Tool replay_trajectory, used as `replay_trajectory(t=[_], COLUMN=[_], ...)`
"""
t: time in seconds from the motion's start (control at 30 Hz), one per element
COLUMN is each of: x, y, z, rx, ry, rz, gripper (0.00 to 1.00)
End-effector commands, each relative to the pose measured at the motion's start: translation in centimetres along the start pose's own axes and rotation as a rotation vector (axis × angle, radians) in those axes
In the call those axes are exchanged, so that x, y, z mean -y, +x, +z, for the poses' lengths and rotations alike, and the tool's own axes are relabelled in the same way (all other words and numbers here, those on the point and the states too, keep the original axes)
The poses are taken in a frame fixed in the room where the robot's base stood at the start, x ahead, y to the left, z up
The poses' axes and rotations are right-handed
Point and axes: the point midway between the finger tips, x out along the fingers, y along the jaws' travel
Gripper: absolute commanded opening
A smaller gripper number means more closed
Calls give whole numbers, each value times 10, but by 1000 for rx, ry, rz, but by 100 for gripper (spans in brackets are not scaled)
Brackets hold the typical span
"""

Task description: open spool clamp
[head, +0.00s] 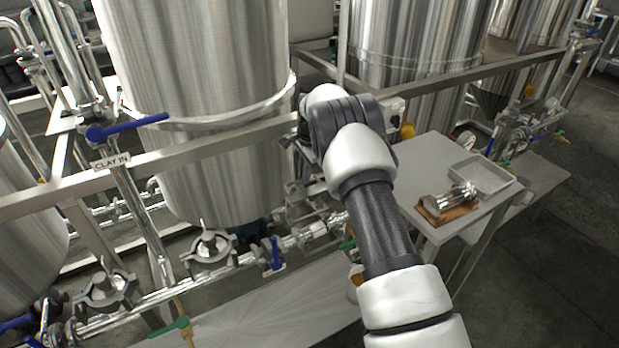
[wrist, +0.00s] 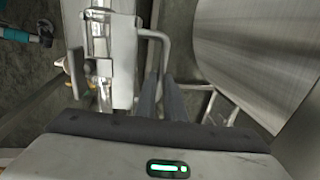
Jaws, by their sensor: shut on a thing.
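My gripper (wrist: 163,82) shows in the wrist view as two dark fingers close together. They are shut on the lower end of a bent metal rod handle (wrist: 158,36), which sticks out from a pale metal block (wrist: 118,60). I cannot tell for certain whether this block and handle belong to the spool clamp. In the head view my arm hides the gripper and what it holds. Silver clamp-like fittings with upright screws (head: 210,247) sit along the low pipe at the left. A shiny metal spool-like piece (head: 450,197) lies on a brown block on the side table.
A large steel tank (head: 200,60) stands behind a horizontal frame rail (head: 225,142) left of my arm. The grey side table (head: 425,160) at the right also carries a shallow tray (head: 482,175). Blue-handled valves (head: 127,127) stick out at the left. Open floor lies at the lower right.

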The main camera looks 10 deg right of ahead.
Motion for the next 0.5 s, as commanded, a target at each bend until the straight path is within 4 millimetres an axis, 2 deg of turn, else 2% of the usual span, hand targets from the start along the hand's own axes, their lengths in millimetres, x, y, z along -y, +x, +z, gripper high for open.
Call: replay_trajectory(t=[0.2, 0.5], x=[15, 24], y=[7, 8], z=[1, 1], rx=[1, -1], ry=[2, 2], rz=[-9, -17], gripper=[0, 0])
